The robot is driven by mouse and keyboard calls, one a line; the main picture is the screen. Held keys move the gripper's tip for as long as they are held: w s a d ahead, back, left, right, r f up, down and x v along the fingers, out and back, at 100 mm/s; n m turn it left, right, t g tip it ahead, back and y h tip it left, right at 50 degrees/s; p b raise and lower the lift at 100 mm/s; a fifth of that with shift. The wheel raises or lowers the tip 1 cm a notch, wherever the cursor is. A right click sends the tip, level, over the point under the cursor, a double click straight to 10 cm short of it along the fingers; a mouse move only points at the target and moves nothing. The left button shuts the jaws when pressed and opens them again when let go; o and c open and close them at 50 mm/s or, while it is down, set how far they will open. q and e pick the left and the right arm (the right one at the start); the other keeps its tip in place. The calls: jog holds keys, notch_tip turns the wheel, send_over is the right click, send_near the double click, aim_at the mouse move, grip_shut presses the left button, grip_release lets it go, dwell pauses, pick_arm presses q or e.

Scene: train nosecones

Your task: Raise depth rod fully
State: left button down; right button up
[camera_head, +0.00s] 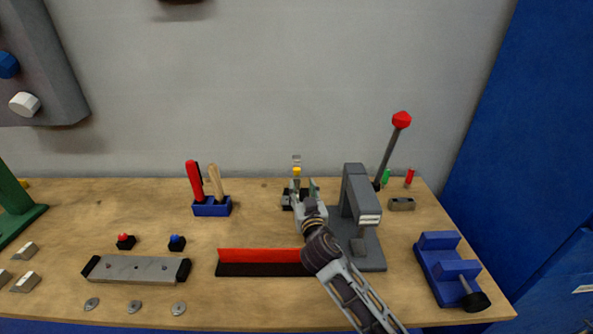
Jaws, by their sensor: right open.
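A small upright device (296,171) with a yellow band and a pale top stands toward the back middle of the bench; its dark base is partly hidden by my right gripper. It may carry the depth rod, but the rod is too small to make out for sure. My right gripper (304,186) is open, its fingers at the lower part of this device. I cannot tell whether they touch it. My right arm reaches in from the bottom, right of centre. My left gripper is not in view.
A grey press-like stand (359,194) is close right of my gripper, with a red-knobbed lever (401,120) behind it. A red-and-black bar (258,262) lies in front. A blue tool holder (211,208) is to the left, a blue vise (446,265) at right.

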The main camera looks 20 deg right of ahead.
aim_at(297, 171)
jog(key=shift+w+d+p, duration=0.15)
jog(key=shift+w+p, duration=0.05)
jog(key=shift+w, duration=1.05)
jog(key=shift+w+d+p, duration=0.2)
jog(key=shift+w+p, duration=0.05)
jog(key=shift+w, duration=0.95)
jog(key=shift+w+d+p, duration=0.15)
jog(key=shift+w+p, duration=0.05)
jog(key=shift+w, duration=1.05)
jog(key=shift+w+d+p, duration=0.15)
jog(key=shift+w+p, duration=0.15)
jog(key=shift+w, duration=1.35)
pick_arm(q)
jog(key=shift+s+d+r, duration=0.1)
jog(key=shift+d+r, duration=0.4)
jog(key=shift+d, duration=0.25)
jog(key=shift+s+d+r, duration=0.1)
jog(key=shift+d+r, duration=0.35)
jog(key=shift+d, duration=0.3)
pick_arm(e)
jog(key=shift+w+d, duration=0.1)
jog(key=shift+w, duration=0.3)
